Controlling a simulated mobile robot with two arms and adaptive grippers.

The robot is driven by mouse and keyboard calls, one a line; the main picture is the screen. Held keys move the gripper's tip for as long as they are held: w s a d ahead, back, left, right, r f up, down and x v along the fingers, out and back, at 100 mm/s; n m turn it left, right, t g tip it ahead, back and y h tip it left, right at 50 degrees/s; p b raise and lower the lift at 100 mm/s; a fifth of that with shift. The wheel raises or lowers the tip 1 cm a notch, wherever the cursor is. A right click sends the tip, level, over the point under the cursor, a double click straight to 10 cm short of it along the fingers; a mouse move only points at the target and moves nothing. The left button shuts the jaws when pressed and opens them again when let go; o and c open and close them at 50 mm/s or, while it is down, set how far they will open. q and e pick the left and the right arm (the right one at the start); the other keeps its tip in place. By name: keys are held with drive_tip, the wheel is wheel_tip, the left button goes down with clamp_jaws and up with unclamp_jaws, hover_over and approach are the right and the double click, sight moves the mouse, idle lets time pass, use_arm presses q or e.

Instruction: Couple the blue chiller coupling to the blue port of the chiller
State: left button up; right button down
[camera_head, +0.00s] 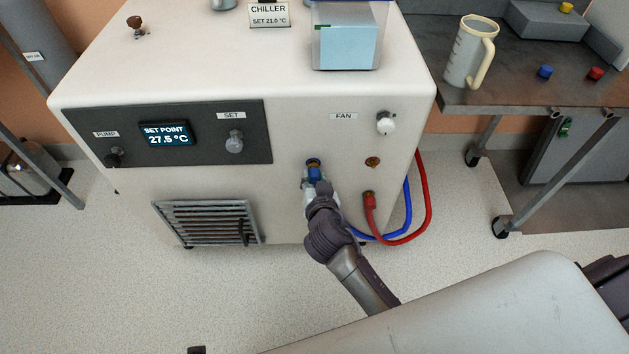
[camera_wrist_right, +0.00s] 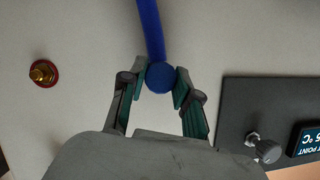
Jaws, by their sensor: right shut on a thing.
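The chiller (camera_head: 290,200) is a large white box with a dark control panel. My right gripper (camera_head: 315,186) is at its front face, shut on the blue chiller coupling (camera_head: 315,173). The coupling is right at the blue port (camera_head: 313,161), of which a brass and blue bit shows above it. I cannot tell whether the coupling is seated or only close in front. In the right wrist view, the round blue coupling end (camera_wrist_right: 161,78) sits between the fingertips, with its blue hose (camera_wrist_right: 149,30) running up; the blue port is hidden there. My left gripper is not in view.
The brass port with a red ring (camera_head: 373,162) is free, to the right. The red coupling (camera_head: 369,201) and red hose (camera_head: 425,195) hang below it. The blue hose (camera_head: 407,205) loops close by. A bench (camera_head: 500,98) with a jug (camera_head: 470,52) stands right.

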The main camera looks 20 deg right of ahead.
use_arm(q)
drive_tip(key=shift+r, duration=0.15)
use_arm(e)
drive_tip(key=shift+w+d, duration=0.15)
drive_tip(key=shift+w, duration=0.25)
drive_tip(key=c, duration=1.3)
unclamp_jaws()
drive_tip(key=o, duration=0.6)
drive_tip(key=shift+w, duration=0.15)
drive_tip(key=shift+c, duration=0.2)
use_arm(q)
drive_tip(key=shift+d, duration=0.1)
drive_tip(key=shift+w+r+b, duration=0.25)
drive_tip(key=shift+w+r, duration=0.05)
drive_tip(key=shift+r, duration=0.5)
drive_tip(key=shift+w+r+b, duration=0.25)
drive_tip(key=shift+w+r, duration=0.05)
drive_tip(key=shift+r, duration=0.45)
use_arm(e)
drive_tip(key=f+v, duration=0.1)
drive_tip(key=v, duration=1.4)
drive_tip(key=shift+s+a, duration=0.25)
drive_tip(key=shift+s, duration=0.4)
drive_tip(key=shift+f, duration=0.1)
